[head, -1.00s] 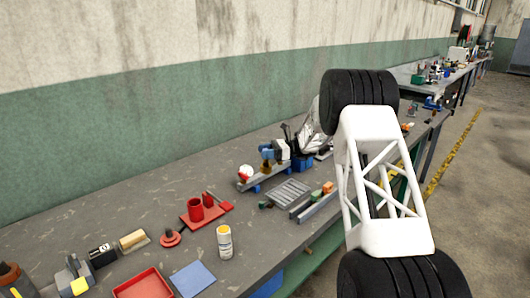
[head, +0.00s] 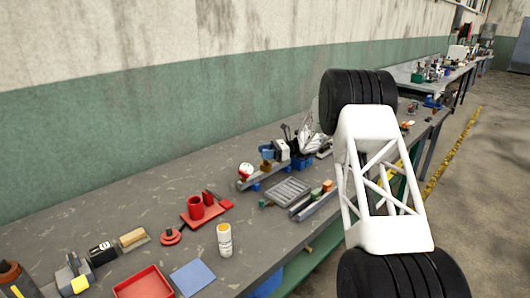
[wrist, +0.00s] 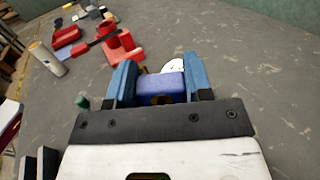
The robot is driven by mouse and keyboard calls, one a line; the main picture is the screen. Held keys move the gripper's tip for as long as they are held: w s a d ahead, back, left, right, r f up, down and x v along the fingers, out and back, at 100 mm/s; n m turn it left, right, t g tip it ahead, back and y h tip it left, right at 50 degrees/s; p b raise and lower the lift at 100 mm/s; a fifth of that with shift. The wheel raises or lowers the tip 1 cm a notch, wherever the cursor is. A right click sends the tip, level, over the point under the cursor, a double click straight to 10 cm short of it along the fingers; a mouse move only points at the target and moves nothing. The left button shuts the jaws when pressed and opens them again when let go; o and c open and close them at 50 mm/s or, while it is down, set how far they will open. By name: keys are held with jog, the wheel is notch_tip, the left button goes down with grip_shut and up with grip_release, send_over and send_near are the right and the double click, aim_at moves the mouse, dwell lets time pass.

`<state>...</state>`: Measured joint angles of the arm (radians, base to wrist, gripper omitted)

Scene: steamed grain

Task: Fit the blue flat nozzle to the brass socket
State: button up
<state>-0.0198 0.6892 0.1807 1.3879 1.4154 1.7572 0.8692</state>
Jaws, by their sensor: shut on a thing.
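The blue flat nozzle (wrist: 165,83) sits between the two blue fingers of my gripper (wrist: 160,74) in the wrist view. The gripper is shut on it. A bit of the brass socket (wrist: 161,99) shows just beneath the nozzle in the wrist view. In the head view the blue nozzle (head: 266,151) is small, above the brown-gold socket (head: 265,166) on a grey rail. The fingers hide much of the contact, so I cannot tell whether the nozzle is seated or only close above.
A white and red ball (head: 246,170) stands at the rail's near end. A grey slotted tray (head: 287,192) lies in front. A red stand with a cup (head: 195,208) and a white bottle (head: 225,240) are farther left. The bench between the rail and wall is clear.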

jog(key=shift+f, duration=0.8)
dwell(4.9)
jog(key=shift+r, duration=0.3)
dwell(0.4)
jog(key=o, duration=1)
jog(key=v, duration=0.7)
jog(key=shift+w+d, duration=0.15)
jog(key=shift+d, duration=0.2)
